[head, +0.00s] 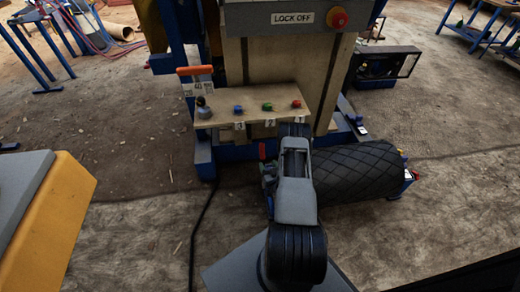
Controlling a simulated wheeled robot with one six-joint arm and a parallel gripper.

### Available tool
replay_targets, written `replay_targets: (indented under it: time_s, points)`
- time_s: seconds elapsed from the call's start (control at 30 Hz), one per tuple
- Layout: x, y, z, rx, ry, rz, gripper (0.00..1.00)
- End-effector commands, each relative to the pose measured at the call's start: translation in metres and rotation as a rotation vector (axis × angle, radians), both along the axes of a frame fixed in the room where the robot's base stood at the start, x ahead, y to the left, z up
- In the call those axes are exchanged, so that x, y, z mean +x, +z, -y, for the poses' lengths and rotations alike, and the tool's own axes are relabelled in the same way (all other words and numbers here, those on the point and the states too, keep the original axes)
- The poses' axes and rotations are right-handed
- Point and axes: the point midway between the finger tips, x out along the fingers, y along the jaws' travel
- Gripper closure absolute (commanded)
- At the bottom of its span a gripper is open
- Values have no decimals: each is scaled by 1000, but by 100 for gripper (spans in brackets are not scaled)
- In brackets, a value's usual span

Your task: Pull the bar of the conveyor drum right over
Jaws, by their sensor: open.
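The conveyor drum (358,171) is a black roller with a diamond-pattern surface, lying low at the foot of the crusher, right of my arm. A short red-ended piece (262,151) shows at the drum's left end and may be its bar; the rest of it is hidden behind my arm. My gripper (268,181) is partly in view beside my forearm at the drum's left end, close to the red-ended piece in the picture. It is open. Its fingertips are mostly hidden, and I cannot tell whether they touch the bar.
A "LOCK OFF" plate (293,18) and red knob (337,18) are higher. A yellow-grey block (45,225) is at left. A cable (203,225) crosses the floor.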

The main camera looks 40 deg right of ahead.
Motion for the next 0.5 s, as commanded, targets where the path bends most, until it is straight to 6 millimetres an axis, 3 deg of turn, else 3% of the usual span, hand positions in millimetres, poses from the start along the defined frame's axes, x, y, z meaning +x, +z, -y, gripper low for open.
replay_targets:
  time_s: [0.2,0.5]
  points:
    - [41,-2,16,-3,-7,4,45]
    - [84,-1,28,-2,-7,2,45]
